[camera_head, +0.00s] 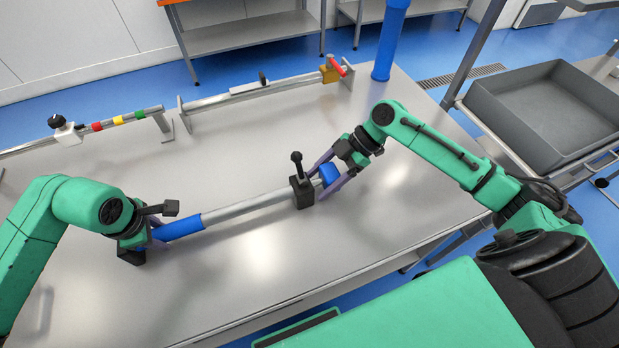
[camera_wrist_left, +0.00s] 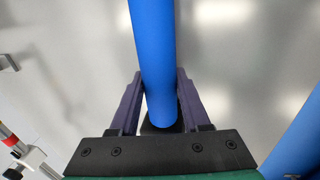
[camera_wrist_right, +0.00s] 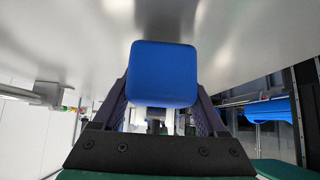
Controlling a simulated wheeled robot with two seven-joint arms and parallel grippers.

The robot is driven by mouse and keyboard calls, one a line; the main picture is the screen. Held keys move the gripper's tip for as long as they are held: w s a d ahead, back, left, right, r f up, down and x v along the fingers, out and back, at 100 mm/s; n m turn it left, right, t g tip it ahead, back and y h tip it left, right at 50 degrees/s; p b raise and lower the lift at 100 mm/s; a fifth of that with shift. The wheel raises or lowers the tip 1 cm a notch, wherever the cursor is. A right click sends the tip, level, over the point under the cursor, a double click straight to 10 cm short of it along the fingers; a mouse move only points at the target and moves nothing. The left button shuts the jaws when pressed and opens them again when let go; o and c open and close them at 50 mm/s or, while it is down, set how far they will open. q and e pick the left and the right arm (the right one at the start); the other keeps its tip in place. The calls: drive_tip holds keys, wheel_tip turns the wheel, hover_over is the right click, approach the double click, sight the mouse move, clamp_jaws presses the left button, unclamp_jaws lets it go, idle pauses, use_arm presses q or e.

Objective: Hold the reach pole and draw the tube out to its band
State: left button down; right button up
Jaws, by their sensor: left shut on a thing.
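The reach pole lies low over the bench with a blue grip (camera_head: 179,227) at its left end, a silver tube (camera_head: 248,205) and a black lock block (camera_head: 301,191) with an upright knobbed lever. A blue end piece (camera_head: 328,174) is at its right end. My left gripper (camera_head: 158,234) is shut on the blue grip, which runs between its fingers in the left wrist view (camera_wrist_left: 155,60). My right gripper (camera_head: 329,173) is open, its fingers on either side of the blue end piece, also seen in the right wrist view (camera_wrist_right: 164,74). I see no band on the tube.
Behind the pole, a long rail (camera_head: 255,88) on brackets carries a yellow block (camera_head: 329,73) with a red handle. A rod with coloured bands (camera_head: 117,120) is at left. A blue cylinder (camera_head: 389,40) stands at the back; a grey tub (camera_head: 543,118) is at right. Bench front is clear.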

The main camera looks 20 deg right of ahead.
clamp_jaws()
drive_tip(key=d, duration=2)
drive_tip(key=shift+d, duration=0.25)
drive_tip(key=o, duration=1)
unclamp_jaws()
drive_tip(key=shift+o, duration=0.2)
drive_tip(key=v, duration=1.2)
